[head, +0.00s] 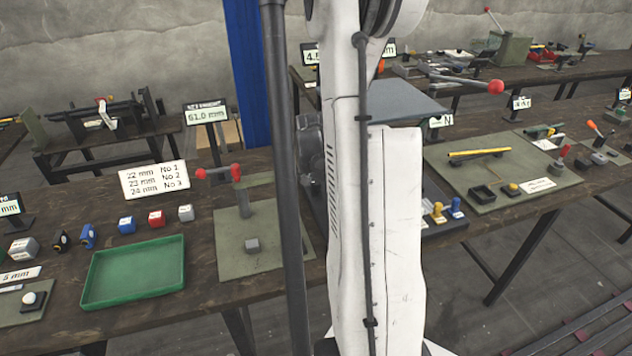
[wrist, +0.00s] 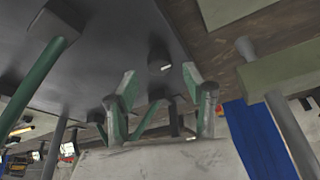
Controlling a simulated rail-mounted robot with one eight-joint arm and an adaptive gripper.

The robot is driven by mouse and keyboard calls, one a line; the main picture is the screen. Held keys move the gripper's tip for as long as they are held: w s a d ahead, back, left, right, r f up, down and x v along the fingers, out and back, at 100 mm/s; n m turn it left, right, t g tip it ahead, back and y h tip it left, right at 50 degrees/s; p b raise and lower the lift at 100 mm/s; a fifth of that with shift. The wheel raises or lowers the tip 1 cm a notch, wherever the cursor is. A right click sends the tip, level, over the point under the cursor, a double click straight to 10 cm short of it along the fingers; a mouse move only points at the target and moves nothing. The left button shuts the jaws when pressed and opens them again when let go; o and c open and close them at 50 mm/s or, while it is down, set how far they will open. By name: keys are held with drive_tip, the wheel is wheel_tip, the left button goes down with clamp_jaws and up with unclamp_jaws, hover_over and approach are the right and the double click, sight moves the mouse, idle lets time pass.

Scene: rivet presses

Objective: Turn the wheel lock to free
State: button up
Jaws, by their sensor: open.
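I cannot pick out a wheel lock for certain in either view. In the head view a dark grey rounded machine part (head: 310,150) shows partly behind my white arm, and I cannot tell whether it bears the lock. In the wrist view my gripper (wrist: 158,78) is open and empty, its two green-and-grey fingers apart. Beyond them is a broad dark grey surface (wrist: 120,40) with several posts or legs around it. My gripper does not show in the head view.
A red-knobbed lever (head: 236,172) stands on a green plate left of my arm. A green tray (head: 133,271) and small blocks lie farther left. A red-ended lever (head: 495,87) juts out at upper right. A blue column (head: 248,70) stands behind.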

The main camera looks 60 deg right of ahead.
sight(316, 182)
drive_tip(key=shift+x, duration=1.7)
drive_tip(key=c, duration=1.1)
drive_tip(key=shift+f+n+t+b, duration=0.1)
drive_tip(key=shift+n+t+b, duration=0.2)
drive_tip(key=shift+n+b, duration=0.7)
drive_tip(key=shift+n+t+y+b, duration=0.3)
drive_tip(key=shift+n+y+b, duration=0.2)
drive_tip(key=shift+n+b, duration=0.55)
drive_tip(key=shift+n, duration=0.25)
drive_tip(key=o, duration=1.1)
